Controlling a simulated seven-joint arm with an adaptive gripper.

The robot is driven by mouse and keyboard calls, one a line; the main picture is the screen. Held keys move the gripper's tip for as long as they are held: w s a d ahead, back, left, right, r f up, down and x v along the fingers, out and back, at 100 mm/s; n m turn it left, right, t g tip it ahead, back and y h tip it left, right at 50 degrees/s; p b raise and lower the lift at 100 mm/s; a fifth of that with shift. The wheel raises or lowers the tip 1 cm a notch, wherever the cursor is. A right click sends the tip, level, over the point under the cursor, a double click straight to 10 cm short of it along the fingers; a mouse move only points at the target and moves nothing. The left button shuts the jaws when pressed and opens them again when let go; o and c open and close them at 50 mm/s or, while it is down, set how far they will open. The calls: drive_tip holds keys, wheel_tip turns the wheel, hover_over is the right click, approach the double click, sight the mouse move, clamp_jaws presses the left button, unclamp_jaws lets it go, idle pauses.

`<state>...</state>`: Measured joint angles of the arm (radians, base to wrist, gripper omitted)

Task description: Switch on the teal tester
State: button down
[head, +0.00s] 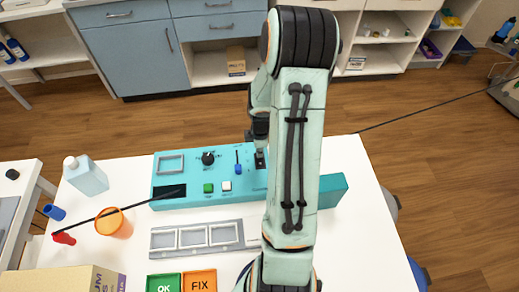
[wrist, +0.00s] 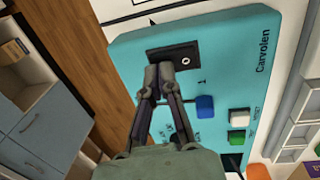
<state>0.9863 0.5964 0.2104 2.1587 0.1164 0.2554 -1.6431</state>
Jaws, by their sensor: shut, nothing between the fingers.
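The teal tester (head: 225,203) lies on the white table, partly hidden behind my arm in the head view. It fills much of the wrist view (wrist: 221,67). A black switch plate (wrist: 184,50) with a white ring mark sits near its end. My gripper (wrist: 160,74) is shut and empty, its fingertips in front of the plate's edge. They hide part of the plate, and I cannot tell whether they touch it or how the switch stands. A blue slider (wrist: 205,104), a green button (head: 208,188), a white button (head: 226,186) and a black knob (head: 208,158) are on the panel.
A grey tray (head: 196,237) with square compartments lies in front of the tester. Green OK (head: 163,284) and orange FIX (head: 199,283) pads are nearer. An orange cup (head: 114,223), a white bottle (head: 86,175) and a cardboard box (head: 65,281) stand left.

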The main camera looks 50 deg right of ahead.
drive_tip(key=shift+f, duration=0.15)
drive_tip(key=shift+w+f, duration=0.1)
drive_tip(key=shift+f, duration=0.15)
drive_tip(key=shift+y, duration=0.3)
drive_tip(key=shift+a, duration=0.1)
drive_tip(key=shift+s+a+r, duration=0.25)
drive_tip(key=shift+s+a, duration=0.15)
drive_tip(key=shift+s, duration=0.15)
wheel_tip(320, 180, up, 14)
drive_tip(key=w+d, duration=0.1)
drive_tip(key=shift+w+d, duration=0.2)
idle(0.3)
